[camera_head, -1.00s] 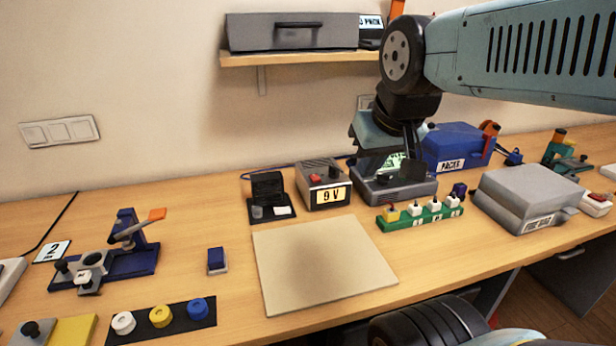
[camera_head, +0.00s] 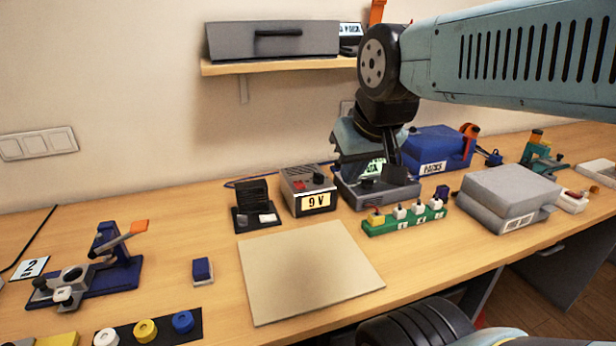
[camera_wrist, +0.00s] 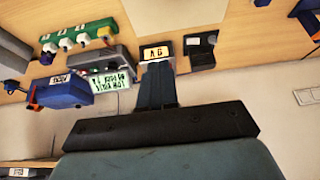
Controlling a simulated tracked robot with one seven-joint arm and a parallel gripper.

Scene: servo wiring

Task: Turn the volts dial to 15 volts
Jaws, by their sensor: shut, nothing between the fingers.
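The grey instrument with a lit green display (camera_head: 375,167) stands at the back of the bench. Its grey case (camera_head: 350,194) has a dark knob (camera_head: 367,182) on it. In the wrist view the picture is upside down; the green display (camera_wrist: 110,81) is left of my gripper (camera_wrist: 157,72), whose dark fingers are together and empty. I cannot tell whether the fingers touch the instrument. The display's reading is too small to make out.
A grey box reading 9 V (camera_head: 309,200) stands close left of the instrument. A green strip with several plugs (camera_head: 405,222) lies in front. A blue box (camera_head: 440,145) and a grey case (camera_head: 510,185) are to the right. A beige mat (camera_head: 308,270) is bare.

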